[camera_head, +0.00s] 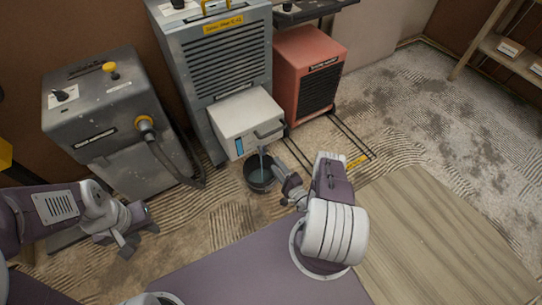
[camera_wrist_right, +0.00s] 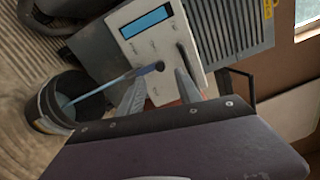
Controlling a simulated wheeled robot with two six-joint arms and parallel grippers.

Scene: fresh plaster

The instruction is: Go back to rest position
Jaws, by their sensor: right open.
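My right gripper (camera_head: 280,170) is beside a black bucket (camera_head: 258,184) on the floor. In the right wrist view the jaws (camera_wrist_right: 161,80) are open and apart. A thin blue-grey rod (camera_wrist_right: 108,87) with a dark knob end leans out of the bucket (camera_wrist_right: 42,112). Its knob shows near the gap between the fingertips; I cannot tell how far from them. The rod also shows upright in the head view (camera_head: 262,157). My left gripper (camera_head: 127,247) hangs low at the left, away from the bucket; its jaws are too small to judge.
A white box with a drawer handle (camera_head: 247,117) sits before a grey louvred unit (camera_head: 222,55). A red heater-like unit (camera_head: 308,75) stands right of it. A grey machine with a hose (camera_head: 105,120) stands at left. Open floor (camera_head: 430,110) lies right.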

